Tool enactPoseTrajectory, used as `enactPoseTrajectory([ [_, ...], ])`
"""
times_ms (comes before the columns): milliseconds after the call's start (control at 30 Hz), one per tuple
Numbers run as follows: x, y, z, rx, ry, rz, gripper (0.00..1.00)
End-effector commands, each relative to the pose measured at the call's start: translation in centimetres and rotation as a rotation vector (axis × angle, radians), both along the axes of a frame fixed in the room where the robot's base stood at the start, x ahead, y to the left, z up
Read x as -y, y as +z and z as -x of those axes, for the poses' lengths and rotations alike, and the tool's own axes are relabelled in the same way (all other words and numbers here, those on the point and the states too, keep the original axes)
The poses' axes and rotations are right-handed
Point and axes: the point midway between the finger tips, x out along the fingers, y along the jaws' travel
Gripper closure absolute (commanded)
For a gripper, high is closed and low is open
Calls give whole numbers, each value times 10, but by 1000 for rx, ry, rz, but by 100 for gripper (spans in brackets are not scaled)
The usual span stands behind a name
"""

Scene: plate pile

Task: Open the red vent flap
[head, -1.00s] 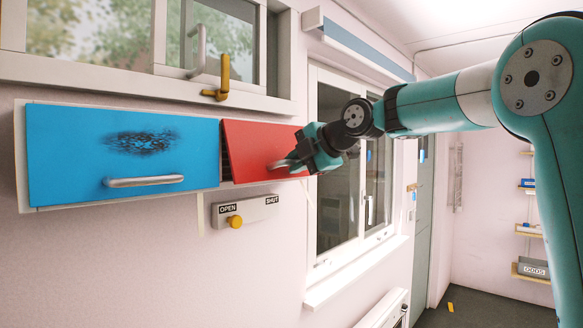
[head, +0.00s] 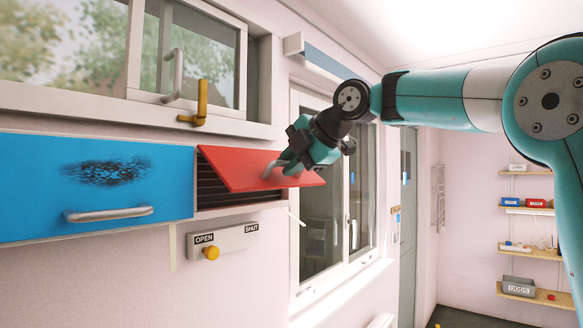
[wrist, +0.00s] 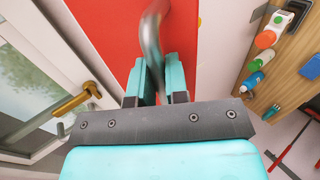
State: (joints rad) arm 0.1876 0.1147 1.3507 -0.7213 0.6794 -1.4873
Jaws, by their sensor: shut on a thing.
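The red vent flap (head: 245,168) is tilted out at its lower edge, hinged along its top. Dark louvre slats (head: 212,186) show in the opening beneath and left of it. My gripper (head: 290,166) is shut on the flap's metal handle (head: 270,170) near the flap's right part. In the wrist view, the gripper fingers (wrist: 160,82) close around the curved metal handle (wrist: 152,38) in front of the red flap (wrist: 105,28).
A blue flap (head: 60,190) with a sooty patch and its own handle is at left. Below the vent is an OPEN/SHUT plate (head: 225,240) with a yellow knob (head: 211,253). Windows lie above and right; shelves (head: 528,250) stand far right.

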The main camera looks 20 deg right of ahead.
Motion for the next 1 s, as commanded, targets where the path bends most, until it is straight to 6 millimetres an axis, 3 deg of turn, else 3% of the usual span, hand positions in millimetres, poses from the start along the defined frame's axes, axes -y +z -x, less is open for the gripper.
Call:
enactPoseTrajectory([
  [400,0,3,-1,8,-3,-3,100],
  [433,0,3,-1,8,-3,-3,81],
  [500,0,2,-1,7,-2,-3,65],
  [533,0,2,-1,6,-2,-3,62],
  [833,1,2,1,5,-2,-2,62],
  [1000,9,13,14,7,-5,-1,62],
])
